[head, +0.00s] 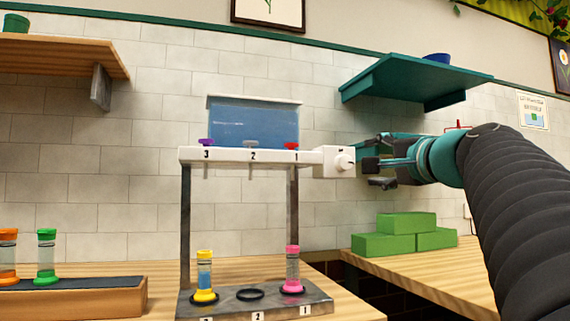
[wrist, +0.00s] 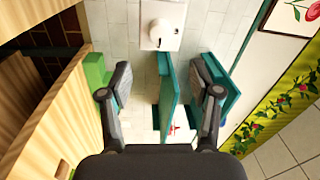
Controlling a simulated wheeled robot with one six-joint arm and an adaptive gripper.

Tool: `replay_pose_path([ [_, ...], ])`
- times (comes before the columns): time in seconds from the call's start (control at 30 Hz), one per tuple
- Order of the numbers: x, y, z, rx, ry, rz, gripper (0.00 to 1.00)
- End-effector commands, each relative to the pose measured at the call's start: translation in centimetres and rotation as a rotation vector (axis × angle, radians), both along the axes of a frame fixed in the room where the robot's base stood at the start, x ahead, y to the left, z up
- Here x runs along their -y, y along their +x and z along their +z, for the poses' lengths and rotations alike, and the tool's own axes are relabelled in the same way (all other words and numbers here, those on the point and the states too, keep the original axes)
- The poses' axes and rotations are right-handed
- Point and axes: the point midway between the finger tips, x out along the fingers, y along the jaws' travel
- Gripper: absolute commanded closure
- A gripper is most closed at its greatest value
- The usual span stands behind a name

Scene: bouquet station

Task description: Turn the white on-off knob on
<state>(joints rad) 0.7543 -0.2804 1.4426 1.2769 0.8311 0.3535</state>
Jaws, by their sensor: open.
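The white on-off knob (head: 344,162) is on the right end of the white dispenser bar (head: 228,157), which sits on two dark posts. In the wrist view the round knob (wrist: 160,34) shows on its white box, ahead of my gripper and between the lines of its fingers. My gripper (head: 376,163) is open and empty, just to the right of the knob, and looks apart from it. The two fingertips (wrist: 160,88) are spread wide in the wrist view. The knob's on or off setting cannot be read.
A teal shelf (head: 415,80) hangs above my gripper. Green blocks (head: 395,238) are stacked on the wooden counter below it. Yellow and pink vases (head: 292,272) stand on the dispenser base. A wooden rack (head: 70,298) with orange and green vases stands at left.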

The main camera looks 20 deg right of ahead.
Motion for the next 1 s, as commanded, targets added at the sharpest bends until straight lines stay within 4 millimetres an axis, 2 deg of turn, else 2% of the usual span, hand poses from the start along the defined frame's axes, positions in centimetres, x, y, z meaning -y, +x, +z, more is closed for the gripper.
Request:
replay_pose_path([
  [0.2, 0.1, -1.5, -0.1, 0.000, -0.001, -0.001, 0.37],
  [0.77, -0.1, -1.5, -0.1, 0.001, -0.001, 0.001, 0.37],
  [0.87, -0.9, -1.1, 0.0, 0.009, -0.005, 0.013, 0.37],
  [1.0, -3.2, 0.1, 0.0, 0.029, -0.018, 0.042, 0.37],
])
